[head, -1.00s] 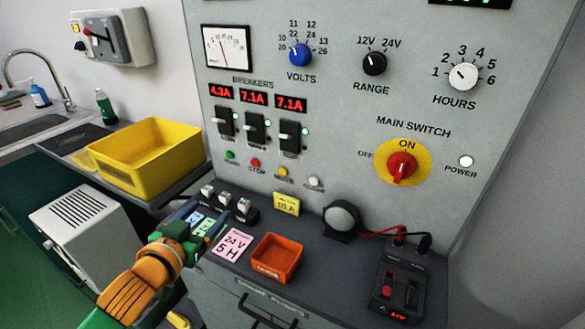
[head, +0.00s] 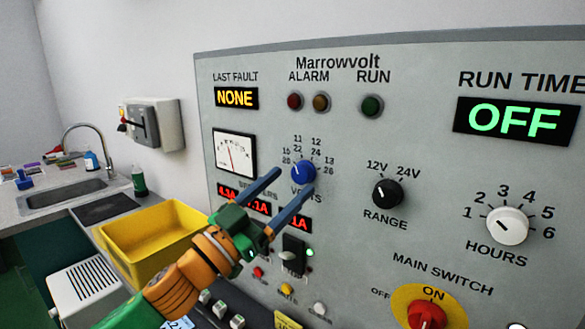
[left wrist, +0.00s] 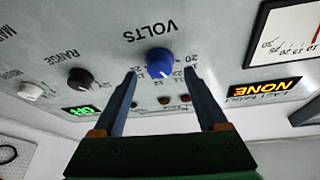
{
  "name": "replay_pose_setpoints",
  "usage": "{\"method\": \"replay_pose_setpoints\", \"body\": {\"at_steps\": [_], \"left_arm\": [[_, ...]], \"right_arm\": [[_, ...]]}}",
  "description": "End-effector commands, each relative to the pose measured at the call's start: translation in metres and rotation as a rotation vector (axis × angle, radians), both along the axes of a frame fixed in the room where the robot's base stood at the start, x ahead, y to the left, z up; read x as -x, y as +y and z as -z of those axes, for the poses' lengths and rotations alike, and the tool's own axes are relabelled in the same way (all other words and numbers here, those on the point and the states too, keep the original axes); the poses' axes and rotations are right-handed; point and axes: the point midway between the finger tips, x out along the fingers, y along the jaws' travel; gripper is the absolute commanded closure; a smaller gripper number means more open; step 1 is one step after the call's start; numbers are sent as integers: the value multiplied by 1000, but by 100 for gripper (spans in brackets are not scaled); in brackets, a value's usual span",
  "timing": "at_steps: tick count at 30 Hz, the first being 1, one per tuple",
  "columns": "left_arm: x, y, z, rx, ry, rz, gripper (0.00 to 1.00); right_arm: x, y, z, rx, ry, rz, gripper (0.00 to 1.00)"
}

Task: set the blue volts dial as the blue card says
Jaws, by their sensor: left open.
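The blue volts dial (head: 303,172) is on the grey panel, below the ring of voltage numbers. My left gripper (head: 294,181) is open, with its two blue fingers reaching up toward the dial. In the left wrist view the dial (left wrist: 159,60) lies between the spread fingertips (left wrist: 161,74), with a gap on each side. That view is upside down. I cannot read exactly which number the dial points at. A pale blue card (head: 181,323) shows only partly at the bottom edge of the head view; its writing is not readable. My right gripper is not in view.
The black range dial (head: 387,194) and white hours dial (head: 508,226) are to the right. The red main switch (head: 427,315) is at lower right. A yellow bin (head: 150,262) stands at left.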

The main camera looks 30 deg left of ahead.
Motion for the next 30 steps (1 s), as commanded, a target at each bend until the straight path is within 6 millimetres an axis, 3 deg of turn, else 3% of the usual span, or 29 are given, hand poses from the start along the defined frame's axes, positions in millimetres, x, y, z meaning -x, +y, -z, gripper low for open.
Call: {"method": "replay_pose_setpoints", "body": {"at_steps": [1, 3, 14, 16, 23, 30], "left_arm": [[-5, 0, -9, 5, 0, -2, 25], [-11, -2, -9, 5, -1, -2, 25], [-18, -5, -6, 0, 2, -1, 25], [-18, -5, -6, 0, 2, -1, 35], [-17, -5, -6, 0, 2, -1, 98], [-17, -5, -7, -15, 0, 0, 100]], "right_arm": [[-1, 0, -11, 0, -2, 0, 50], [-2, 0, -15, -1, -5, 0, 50], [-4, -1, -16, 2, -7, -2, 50], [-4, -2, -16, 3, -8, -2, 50], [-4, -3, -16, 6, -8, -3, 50], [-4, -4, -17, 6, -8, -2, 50]]}}
